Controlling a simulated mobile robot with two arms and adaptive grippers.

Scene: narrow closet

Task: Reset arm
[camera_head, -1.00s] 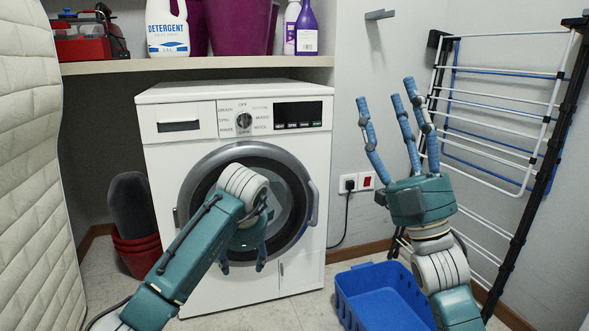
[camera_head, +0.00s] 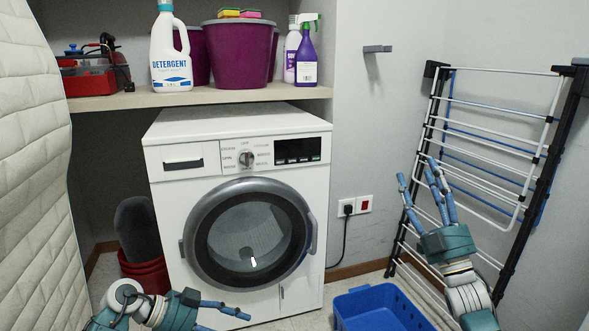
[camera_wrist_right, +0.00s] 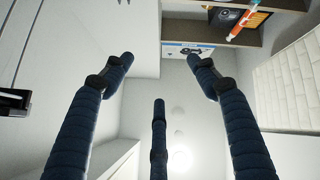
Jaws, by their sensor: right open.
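My right gripper (camera_head: 420,172) is raised at the right of the head view, in front of the drying rack. Its blue fingers point up, spread apart and empty. In the right wrist view the fingers (camera_wrist_right: 163,75) are also spread, with nothing between them. My left gripper (camera_head: 225,314) is low at the left, in front of the washing machine's lower front. Its fingers point right and the bottom edge cuts part of it off, so its opening is unclear. I see nothing held in it.
The white washing machine (camera_head: 228,134) has its round door shut. A shelf (camera_head: 200,96) above it holds a detergent bottle (camera_head: 170,50), purple buckets (camera_head: 240,52) and a spray bottle (camera_head: 306,55). A blue basket (camera_head: 372,308) stands at the lower right. A drying rack (camera_head: 534,165) leans on the right wall.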

